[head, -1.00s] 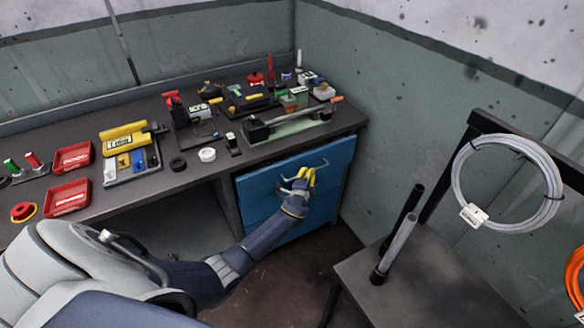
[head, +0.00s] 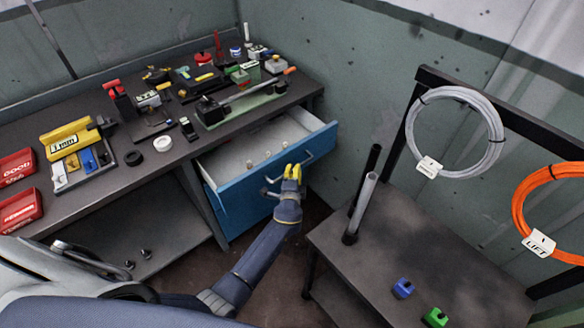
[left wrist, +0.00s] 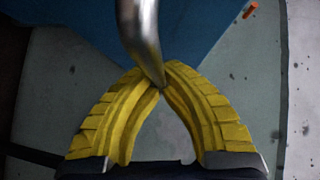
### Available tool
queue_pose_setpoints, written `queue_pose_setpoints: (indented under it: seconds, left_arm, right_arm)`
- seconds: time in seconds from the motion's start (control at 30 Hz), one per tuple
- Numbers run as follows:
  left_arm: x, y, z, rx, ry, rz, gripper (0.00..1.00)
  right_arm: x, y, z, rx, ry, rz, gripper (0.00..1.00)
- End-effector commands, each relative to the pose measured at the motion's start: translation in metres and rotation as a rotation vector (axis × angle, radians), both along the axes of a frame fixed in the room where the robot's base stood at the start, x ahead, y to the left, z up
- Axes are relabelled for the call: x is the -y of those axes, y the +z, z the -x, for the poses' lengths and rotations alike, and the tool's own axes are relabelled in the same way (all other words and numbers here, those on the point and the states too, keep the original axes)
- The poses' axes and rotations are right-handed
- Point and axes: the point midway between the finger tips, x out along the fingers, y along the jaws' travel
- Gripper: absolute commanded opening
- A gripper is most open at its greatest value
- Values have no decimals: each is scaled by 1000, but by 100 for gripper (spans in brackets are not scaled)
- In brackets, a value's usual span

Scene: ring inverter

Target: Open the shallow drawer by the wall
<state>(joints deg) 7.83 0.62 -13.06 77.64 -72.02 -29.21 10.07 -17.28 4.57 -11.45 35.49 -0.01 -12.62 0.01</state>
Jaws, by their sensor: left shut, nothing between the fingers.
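The blue drawer (head: 236,207) under the workbench, near the wall corner, stands pulled out. Its pale interior shows in the head view, with a few small light objects inside. A metal bar handle (head: 309,156) runs across its front. My left gripper (head: 292,168) is at the middle of that handle with its yellow fingers closed. In the left wrist view the fingertips (left wrist: 165,75) meet, and the handle (left wrist: 142,35) runs down to them. Nothing is pinched between the fingers; I cannot tell whether the handle touches them. My right gripper is not in view.
The workbench (head: 95,205) carries tools, red bins (head: 18,210) and a yellow organizer (head: 72,140). A dark side table (head: 400,235) with upright tubes stands at right, with grey (head: 412,130) and orange (head: 518,208) coils behind. Floor shows between bench and table.

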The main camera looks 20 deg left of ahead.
Motion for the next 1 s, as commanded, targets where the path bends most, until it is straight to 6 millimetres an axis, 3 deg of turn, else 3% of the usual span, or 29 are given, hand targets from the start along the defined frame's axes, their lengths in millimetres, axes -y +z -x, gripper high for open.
queue_pose_setpoints:
  seconds: [0.27,0.57,0.83,1.0]
  left_arm:
    - [-2,-3,2,-6,3,-1,0]
    - [-1,-2,1,-2,2,-1,34]
    - [0,-1,2,-2,0,0,34]
    - [3,0,15,-3,0,2,34]
  right_arm:
    - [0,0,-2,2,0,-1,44]
    - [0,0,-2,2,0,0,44]
    - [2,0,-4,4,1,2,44]
    - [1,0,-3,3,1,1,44]
